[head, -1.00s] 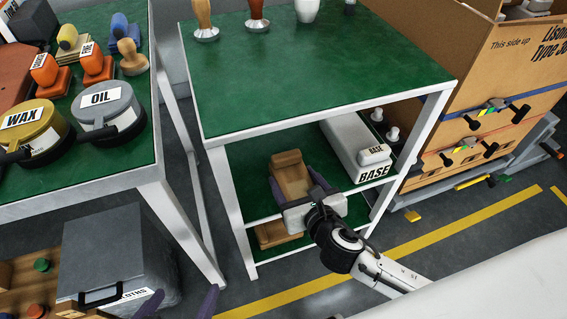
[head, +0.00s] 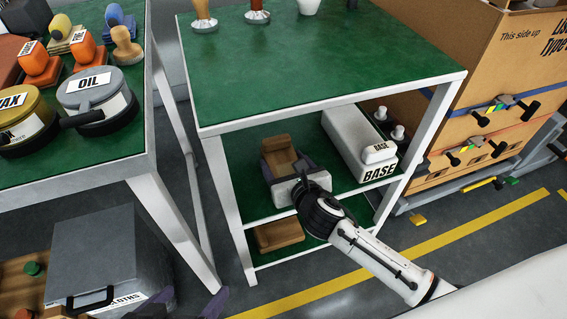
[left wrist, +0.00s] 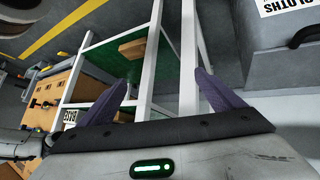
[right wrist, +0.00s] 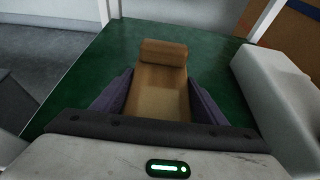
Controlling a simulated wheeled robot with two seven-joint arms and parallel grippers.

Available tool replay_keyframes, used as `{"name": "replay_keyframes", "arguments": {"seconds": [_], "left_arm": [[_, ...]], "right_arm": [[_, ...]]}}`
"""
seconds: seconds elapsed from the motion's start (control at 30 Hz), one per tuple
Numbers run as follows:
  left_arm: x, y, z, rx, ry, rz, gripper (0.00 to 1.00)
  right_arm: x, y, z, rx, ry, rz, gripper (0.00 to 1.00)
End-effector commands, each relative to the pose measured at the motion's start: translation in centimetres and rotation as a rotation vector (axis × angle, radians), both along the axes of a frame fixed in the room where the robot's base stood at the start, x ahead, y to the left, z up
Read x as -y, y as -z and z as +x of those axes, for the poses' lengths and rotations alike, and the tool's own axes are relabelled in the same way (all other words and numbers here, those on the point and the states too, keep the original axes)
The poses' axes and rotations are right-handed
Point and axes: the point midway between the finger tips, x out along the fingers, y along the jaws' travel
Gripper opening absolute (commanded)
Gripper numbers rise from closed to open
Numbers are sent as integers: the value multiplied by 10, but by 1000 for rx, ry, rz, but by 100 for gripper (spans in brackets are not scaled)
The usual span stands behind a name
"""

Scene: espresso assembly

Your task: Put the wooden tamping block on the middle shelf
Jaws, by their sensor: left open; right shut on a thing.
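The wooden tamping block (head: 281,152) is light brown with a raised end and is at the middle shelf (head: 240,168) of the green-topped rack. My right gripper (head: 289,176) is shut on it, with a purple finger on each side. The right wrist view shows the block (right wrist: 160,92) between the fingers, over the green shelf surface (right wrist: 105,60). I cannot tell if its underside touches the shelf. My left gripper (left wrist: 160,98) is open and empty, low in front of the rack; its fingertips show at the bottom edge of the head view.
A white BASE box (head: 358,145) stands right of the block on the same shelf. Another wooden piece (head: 278,235) lies on the bottom shelf. White rack posts (head: 228,215) flank the opening. A grey CLOTHS box (head: 95,255) sits at lower left.

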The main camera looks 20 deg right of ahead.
Motion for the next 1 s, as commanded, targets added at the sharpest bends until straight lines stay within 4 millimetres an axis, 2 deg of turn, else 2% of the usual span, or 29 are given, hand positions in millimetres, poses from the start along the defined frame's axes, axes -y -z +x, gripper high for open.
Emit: {"name": "replay_keyframes", "arguments": {"seconds": [0.1,0.13,0.23,0.6,0.77,1.0], "left_arm": [[0,1,0,-3,2,1,88],[0,1,0,-3,2,1,88],[0,1,0,-3,2,1,88],[0,-3,0,1,1,0,88],[-7,-8,-2,23,-36,-4,88],[-17,-20,-6,70,-88,-12,88]], "right_arm": [[0,2,1,2,-1,0,30],[0,3,0,-1,0,0,70],[0,3,0,0,0,0,85],[0,-2,-2,0,0,-1,85],[1,-13,-25,-2,-2,-2,85],[3,-33,-74,-3,-1,-2,85]]}}
